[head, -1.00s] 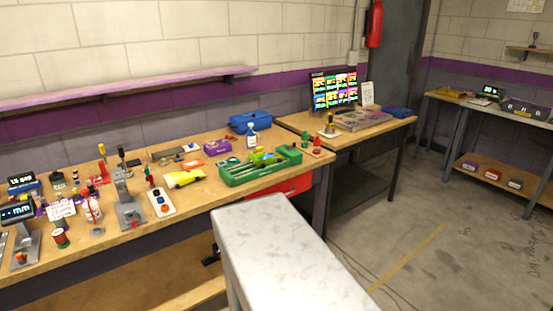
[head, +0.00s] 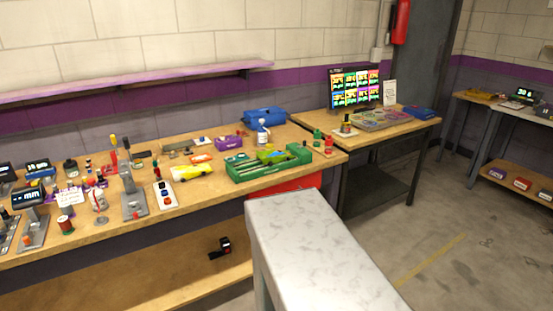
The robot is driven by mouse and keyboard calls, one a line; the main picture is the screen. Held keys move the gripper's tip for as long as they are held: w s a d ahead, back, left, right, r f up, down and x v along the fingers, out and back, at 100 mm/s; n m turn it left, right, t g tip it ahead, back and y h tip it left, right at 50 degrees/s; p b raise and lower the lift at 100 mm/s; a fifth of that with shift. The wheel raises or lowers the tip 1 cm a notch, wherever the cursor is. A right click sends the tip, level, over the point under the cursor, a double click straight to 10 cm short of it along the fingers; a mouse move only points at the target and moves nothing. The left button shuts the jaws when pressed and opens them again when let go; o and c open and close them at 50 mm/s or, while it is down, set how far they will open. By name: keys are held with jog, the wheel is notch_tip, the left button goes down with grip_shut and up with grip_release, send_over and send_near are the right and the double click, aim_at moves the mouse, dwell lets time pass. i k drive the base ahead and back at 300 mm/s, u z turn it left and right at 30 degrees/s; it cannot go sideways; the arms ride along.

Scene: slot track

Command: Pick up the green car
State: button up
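I cannot pick out a green car for certain. A small yellow-green shape (head: 270,155) lies in or behind the green tray (head: 265,171) on the long wooden bench; it is too small to tell whether it is a car. A yellow car-like shape (head: 192,172) lies on the bench to the left of the tray. My gripper is not in view.
The wooden bench (head: 215,188) is crowded on its left with gauges, spools and small tools. A pale marbled slab (head: 315,250) stands in front of the bench's right end. A second table (head: 400,133) carries a lit screen (head: 355,88). Floor is open at right.

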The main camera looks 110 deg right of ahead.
aim_at(271, 158)
jog(key=z, duration=4.85)
jog(key=i, duration=0.1)
jog(key=u, duration=2.95)
jog(key=i, duration=0.7)
jog(key=z, duration=0.15)
